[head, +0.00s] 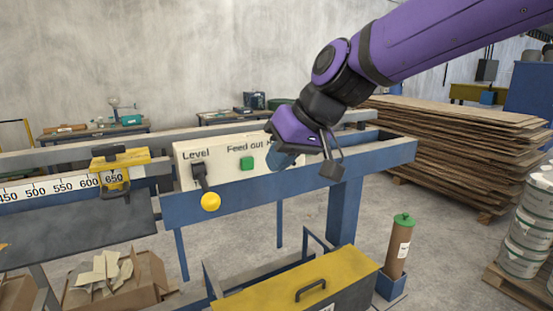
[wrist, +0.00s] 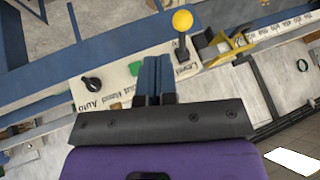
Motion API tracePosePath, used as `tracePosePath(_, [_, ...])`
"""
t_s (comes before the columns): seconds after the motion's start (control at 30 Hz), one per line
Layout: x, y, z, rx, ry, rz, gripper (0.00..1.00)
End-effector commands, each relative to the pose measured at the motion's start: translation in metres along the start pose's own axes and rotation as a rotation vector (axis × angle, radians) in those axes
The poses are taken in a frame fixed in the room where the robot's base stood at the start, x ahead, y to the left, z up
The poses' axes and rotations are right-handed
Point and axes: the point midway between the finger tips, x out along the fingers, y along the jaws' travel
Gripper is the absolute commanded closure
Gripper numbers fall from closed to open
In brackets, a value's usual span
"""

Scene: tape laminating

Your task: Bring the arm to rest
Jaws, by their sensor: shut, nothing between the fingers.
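My gripper (head: 282,158) is at the right part of the cream control panel (head: 215,166) in the head view and covers the lettering there. In the wrist view its two blue fingers (wrist: 153,66) are together, with nothing between them, and overlap the panel. I cannot tell whether they touch it. The panel has a "Level" lever with a yellow knob (head: 210,202), hanging down, and a green "Feed out" button (head: 247,163). In the wrist view a black selector knob (wrist: 91,84) shows beside the word "Auto". My purple arm reaches in from the upper right.
A blue machine frame (head: 385,157) carries the panel. A yellow clamp (head: 120,165) sits on the ruler rail at left. Below are a yellow-lidded box (head: 300,281) and a brown tube (head: 398,248) with a green cap. Stacked boards (head: 455,140) and buckets (head: 535,225) stand at right.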

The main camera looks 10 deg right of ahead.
Motion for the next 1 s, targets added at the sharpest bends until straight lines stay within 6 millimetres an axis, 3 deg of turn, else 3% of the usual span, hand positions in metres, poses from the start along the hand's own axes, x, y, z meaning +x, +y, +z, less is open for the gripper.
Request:
tracePosePath(0.17, [-0.011, 0.009, 0.009, 0.011, 0.0, 0.024, 1.0])
tracePosePath(0.27, [-0.03, 0.024, 0.029, 0.035, -0.002, 0.07, 1.0])
tracePosePath(0.5, [-0.085, 0.068, 0.106, 0.135, -0.022, 0.249, 1.0])
tracePosePath(0.7, [-0.113, 0.09, 0.163, 0.219, -0.035, 0.385, 1.0])
tracePosePath(0.83, [-0.121, 0.097, 0.183, 0.251, -0.041, 0.435, 1.0])
tracePosePath(1.0, [-0.124, 0.099, 0.191, 0.264, -0.045, 0.455, 1.0])
